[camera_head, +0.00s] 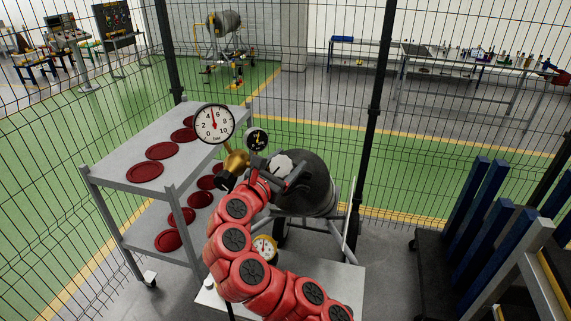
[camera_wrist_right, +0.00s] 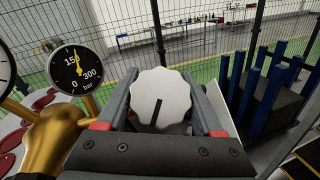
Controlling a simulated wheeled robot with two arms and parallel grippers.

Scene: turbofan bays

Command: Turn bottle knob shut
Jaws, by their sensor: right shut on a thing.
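The white scalloped bottle knob (camera_head: 281,163) sits at the end of a dark gas bottle (camera_head: 312,188) lying on a stand. My right gripper (camera_head: 284,174), on its red arm, is shut on the knob. In the right wrist view the knob (camera_wrist_right: 162,88) lies between the two grey fingers of my gripper (camera_wrist_right: 162,98), its black mark pointing down and slightly left. The brass regulator (camera_head: 236,163) carries a large white gauge (camera_head: 214,124) with its needle near 5 bar. The small black gauge (camera_wrist_right: 77,68) has its needle near 150 bar. My left gripper is out of view.
A grey shelf cart (camera_head: 135,187) with dark red discs stands at the left. A yellow-rimmed gauge (camera_head: 264,247) shows beside my arm. A rack with blue uprights (camera_head: 480,215) stands at the right. A black mesh fence (camera_head: 372,100) runs behind the bottle.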

